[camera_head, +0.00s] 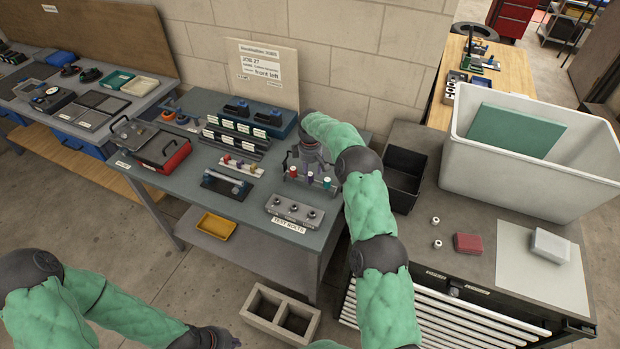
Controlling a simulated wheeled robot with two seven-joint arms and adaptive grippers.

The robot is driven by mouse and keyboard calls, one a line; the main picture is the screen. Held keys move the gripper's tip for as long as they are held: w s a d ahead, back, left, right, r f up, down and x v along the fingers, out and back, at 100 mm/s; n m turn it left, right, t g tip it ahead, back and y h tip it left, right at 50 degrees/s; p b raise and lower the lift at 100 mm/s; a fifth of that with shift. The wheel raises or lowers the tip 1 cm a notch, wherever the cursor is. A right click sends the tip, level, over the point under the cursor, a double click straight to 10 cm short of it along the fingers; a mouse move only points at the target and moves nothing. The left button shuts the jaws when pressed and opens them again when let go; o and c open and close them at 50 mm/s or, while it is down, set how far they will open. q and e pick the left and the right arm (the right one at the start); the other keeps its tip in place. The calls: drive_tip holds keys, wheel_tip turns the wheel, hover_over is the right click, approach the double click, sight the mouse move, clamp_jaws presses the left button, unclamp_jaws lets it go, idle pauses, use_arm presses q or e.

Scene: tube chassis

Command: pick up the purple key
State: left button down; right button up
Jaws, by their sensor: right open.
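A white strip (240,166) on the grey-green bench holds several small coloured pieces, with a dark purplish one (253,169) at its right end. I cannot tell for sure that it is the purple key. A small rack (309,181) to the right holds red and green topped pieces. My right gripper (306,167) is open over the back of this rack; its fingers are small and partly hidden, and I cannot tell whether they touch anything. My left gripper (226,341) is low at the bottom edge, away from the bench, its fingers too dark to read.
A metal block labelled TEST BOLTS (294,212) lies at the bench's front right. A red-based case (162,152) stands at left, and dark blocks (236,138) behind. A black bin (404,175) and large white tub (530,165) stand at right. A concrete block (279,313) is on the floor.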

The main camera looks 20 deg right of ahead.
sight(310, 174)
wheel_tip(310, 174, down, 4)
drive_tip(key=shift+w+d+r, duration=0.1)
drive_tip(key=shift+w+r, duration=0.05)
drive_tip(key=shift+r, duration=0.1)
clamp_jaws()
idle(0.3)
